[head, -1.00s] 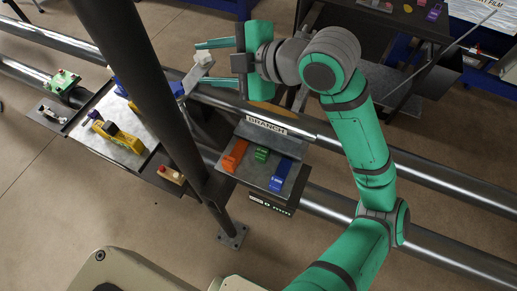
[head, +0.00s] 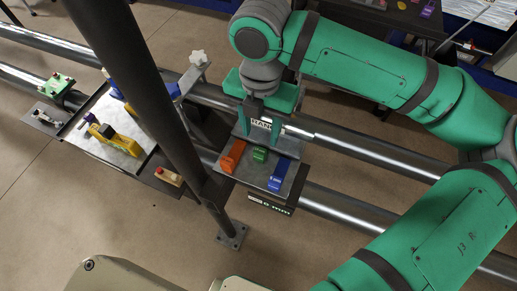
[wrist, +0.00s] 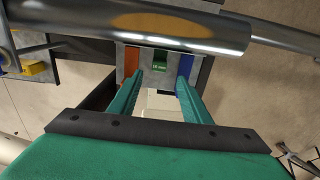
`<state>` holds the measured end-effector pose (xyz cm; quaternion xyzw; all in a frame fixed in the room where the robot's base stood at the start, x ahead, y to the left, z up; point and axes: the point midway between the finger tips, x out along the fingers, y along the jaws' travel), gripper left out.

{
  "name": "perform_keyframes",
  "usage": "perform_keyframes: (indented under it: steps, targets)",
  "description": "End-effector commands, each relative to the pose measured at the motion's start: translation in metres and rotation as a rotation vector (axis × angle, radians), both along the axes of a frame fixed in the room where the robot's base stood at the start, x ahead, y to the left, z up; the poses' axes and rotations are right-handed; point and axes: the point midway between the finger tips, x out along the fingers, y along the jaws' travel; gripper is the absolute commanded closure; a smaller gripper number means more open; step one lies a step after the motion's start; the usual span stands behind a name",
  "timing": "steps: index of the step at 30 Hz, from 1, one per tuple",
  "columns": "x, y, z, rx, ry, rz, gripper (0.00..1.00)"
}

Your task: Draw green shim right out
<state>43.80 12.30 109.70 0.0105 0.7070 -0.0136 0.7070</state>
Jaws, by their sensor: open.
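The green shim (head: 260,154) sits in the middle of a small grey plate (head: 246,178) on the pipe stand, between an orange shim (head: 233,156) and a blue shim (head: 279,174). In the wrist view the green shim (wrist: 160,62) bears a small white label and lies just beyond the fingertips. My gripper (head: 260,130) is open and empty, pointing down behind the shims in the head view. In the wrist view its two fingers (wrist: 160,78) stand either side of the green shim's line, with no visible contact.
A steel pipe (wrist: 180,30) runs across beyond the shims. A dark upright post (head: 140,80) stands left of the plate. A tray (head: 118,140) with a yellow tool (head: 122,137) lies farther left. A sign below the plate reads "0 mm" (head: 270,205).

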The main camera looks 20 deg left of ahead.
Motion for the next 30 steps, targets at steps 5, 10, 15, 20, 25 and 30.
perform_keyframes:
  steps: [5, 10, 15, 20, 25, 30]
  targets:
    - [-0.001, 0.000, -0.026, 0.001, 0.001, 0.000, 0.56]
    - [-0.001, 0.000, -0.057, 0.001, 0.002, 0.000, 0.56]
    - [-0.001, 0.001, -0.082, 0.003, 0.001, 0.000, 0.56]
    - [0.000, 0.001, -0.096, 0.004, 0.000, 0.000, 0.56]
    - [0.000, 0.001, -0.101, 0.004, 0.000, 0.000, 0.56]
    - [0.000, 0.001, -0.101, 0.004, -0.001, 0.000, 0.56]
